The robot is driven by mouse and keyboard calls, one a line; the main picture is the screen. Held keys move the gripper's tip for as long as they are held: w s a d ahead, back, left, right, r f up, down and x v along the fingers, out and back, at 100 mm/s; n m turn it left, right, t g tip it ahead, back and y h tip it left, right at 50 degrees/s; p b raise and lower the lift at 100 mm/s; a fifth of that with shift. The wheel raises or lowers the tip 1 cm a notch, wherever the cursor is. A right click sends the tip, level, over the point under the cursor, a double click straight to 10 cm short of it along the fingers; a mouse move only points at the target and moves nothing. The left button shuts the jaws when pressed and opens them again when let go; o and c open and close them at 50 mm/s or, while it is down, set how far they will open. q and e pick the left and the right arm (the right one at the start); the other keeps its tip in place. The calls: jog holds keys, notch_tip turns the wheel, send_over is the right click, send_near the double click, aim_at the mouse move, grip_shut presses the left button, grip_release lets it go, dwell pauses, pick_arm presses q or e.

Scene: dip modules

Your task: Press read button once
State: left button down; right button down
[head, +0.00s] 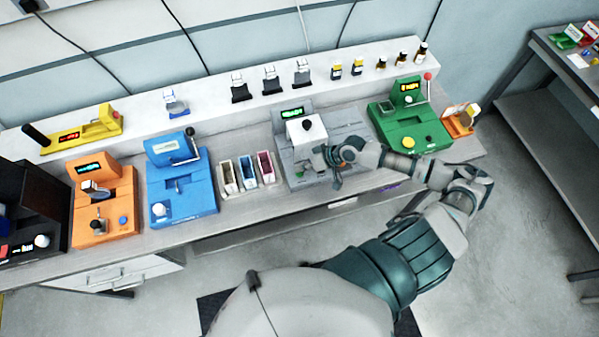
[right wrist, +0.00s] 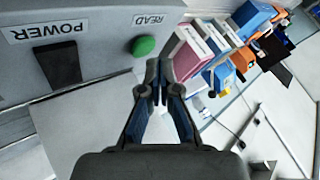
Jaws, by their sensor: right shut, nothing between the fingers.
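The grey machine (head: 290,160) stands on the bench in the head view, with a lit green display and a white block on top. In the right wrist view its grey panel (right wrist: 100,50) carries a round green button (right wrist: 143,46) beside the READ label (right wrist: 149,19). My right gripper (head: 335,165) is shut and empty at the front right of the machine. In the right wrist view its fingertips (right wrist: 158,80) are close beside the green button in the picture; I cannot tell whether they touch it. The gripper partly hides the machine's front in the head view. My left gripper is not in view.
A black POWER switch (right wrist: 60,62) is on the same panel. The green machine (head: 408,125) stands right of the grey one, and several small bins (head: 228,178) stand left of it. Blue (head: 180,185) and orange (head: 105,205) machines stand further left. A white shelf holds bottles behind.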

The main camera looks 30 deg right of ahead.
jog(key=shift+f, duration=0.2)
jog(key=shift+f, duration=0.15)
jog(key=shift+f, duration=0.4)
dwell(0.6)
dwell(0.3)
jog(key=shift+r+p, duration=0.8)
jog(key=shift+p, duration=0.05)
